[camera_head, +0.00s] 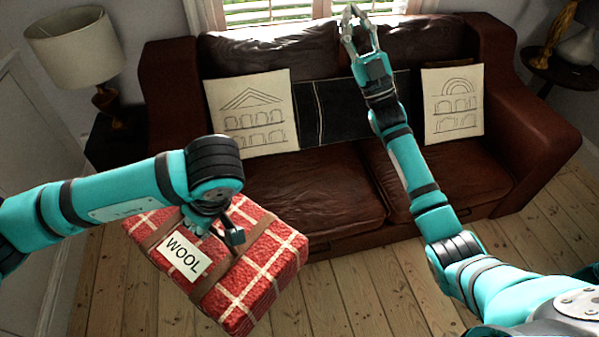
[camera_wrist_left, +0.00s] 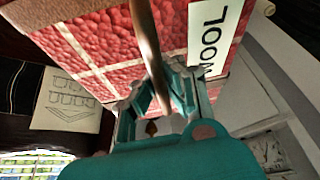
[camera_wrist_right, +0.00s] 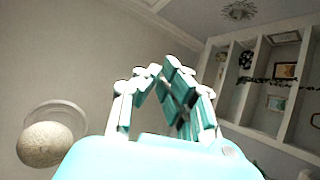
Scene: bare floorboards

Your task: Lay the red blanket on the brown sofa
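The red blanket (camera_head: 268,262) is a folded plaid bundle with white lines, brown straps and a WOOL label. It is at the lower left in the head view, in front of the brown sofa (camera_head: 310,190). My left gripper (camera_head: 230,228) is over its top, and in the left wrist view a brown strap (camera_wrist_left: 150,45) runs between the fingers. The gripper appears shut on this strap, its fingertips partly hidden. The blanket (camera_wrist_left: 100,45) fills the top of that view. My right gripper (camera_head: 352,18) is empty above the sofa's backrest, its fingertips nearly together.
Two cream cushions (camera_head: 250,110) (camera_head: 453,103) stand against the sofa's back, with a dark striped throw (camera_head: 335,112) between them. The seat's front is clear. A lamp (camera_head: 78,50) stands at left and a small side table (camera_head: 565,72) at right. Bare floorboards (camera_head: 345,300) lie in front.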

